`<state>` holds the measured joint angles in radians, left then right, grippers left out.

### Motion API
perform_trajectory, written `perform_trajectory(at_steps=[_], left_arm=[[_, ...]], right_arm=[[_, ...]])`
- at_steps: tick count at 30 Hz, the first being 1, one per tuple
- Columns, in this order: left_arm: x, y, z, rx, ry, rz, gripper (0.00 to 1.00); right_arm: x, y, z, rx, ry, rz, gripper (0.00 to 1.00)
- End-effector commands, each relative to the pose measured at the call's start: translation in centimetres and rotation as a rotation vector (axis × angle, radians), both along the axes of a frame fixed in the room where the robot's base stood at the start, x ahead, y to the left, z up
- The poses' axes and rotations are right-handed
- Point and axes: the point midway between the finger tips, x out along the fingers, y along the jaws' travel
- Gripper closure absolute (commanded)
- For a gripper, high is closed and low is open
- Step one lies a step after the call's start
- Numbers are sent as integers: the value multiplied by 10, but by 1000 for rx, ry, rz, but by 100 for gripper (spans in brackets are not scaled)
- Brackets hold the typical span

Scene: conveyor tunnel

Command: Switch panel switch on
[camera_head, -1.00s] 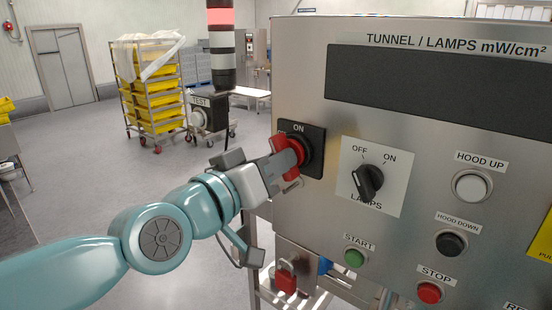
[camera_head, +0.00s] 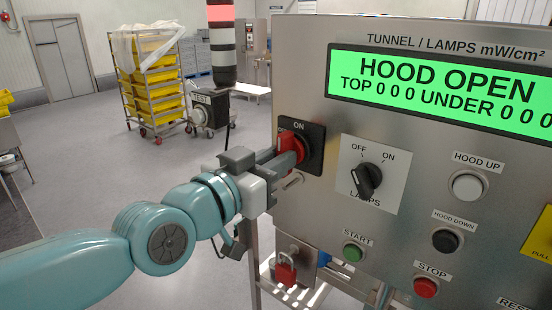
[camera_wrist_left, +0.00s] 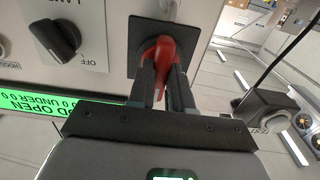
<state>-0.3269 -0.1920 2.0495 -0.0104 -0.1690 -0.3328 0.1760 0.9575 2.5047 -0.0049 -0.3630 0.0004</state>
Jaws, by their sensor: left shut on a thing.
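The panel switch is a red rotary handle (camera_head: 285,141) on a black plate (camera_head: 316,150) marked ON, at the left edge of the steel control panel (camera_head: 310,75). My left gripper (camera_head: 280,160) is shut on the red handle; its two fingers sit on either side of it. In the left wrist view the red handle (camera_wrist_left: 159,58) stands between the dark fingers of my gripper (camera_wrist_left: 160,85). The fingers partly hide the handle and the plate's lettering. The panel display (camera_head: 440,88) is lit green and reads HOOD OPEN. My right gripper is not in view.
A black lamps knob (camera_head: 368,181) is right of the switch. HOOD UP (camera_head: 468,186), HOOD DOWN (camera_head: 446,241), START (camera_head: 353,253) and STOP (camera_head: 426,288) buttons are nearby. A red padlock (camera_head: 286,271) hangs below. A signal tower (camera_head: 222,45) and a cart of yellow crates (camera_head: 152,90) stand behind.

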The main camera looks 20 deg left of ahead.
Motion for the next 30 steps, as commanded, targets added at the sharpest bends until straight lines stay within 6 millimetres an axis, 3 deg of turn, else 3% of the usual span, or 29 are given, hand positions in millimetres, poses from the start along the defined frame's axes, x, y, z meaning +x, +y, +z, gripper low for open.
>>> perform_trajectory(at_steps=[9,10,12,23,26,30], left_arm=[[0,0,1,5,-4,1,100],[0,0,1,5,-4,1,71],[0,0,1,4,-4,1,55],[-6,2,1,2,-4,1,55],[-20,8,1,3,-6,1,55],[-54,20,2,1,-8,2,55]], right_arm=[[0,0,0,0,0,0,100],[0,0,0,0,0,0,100],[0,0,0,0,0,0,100],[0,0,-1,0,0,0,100],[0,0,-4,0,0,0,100],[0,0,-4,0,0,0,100]])
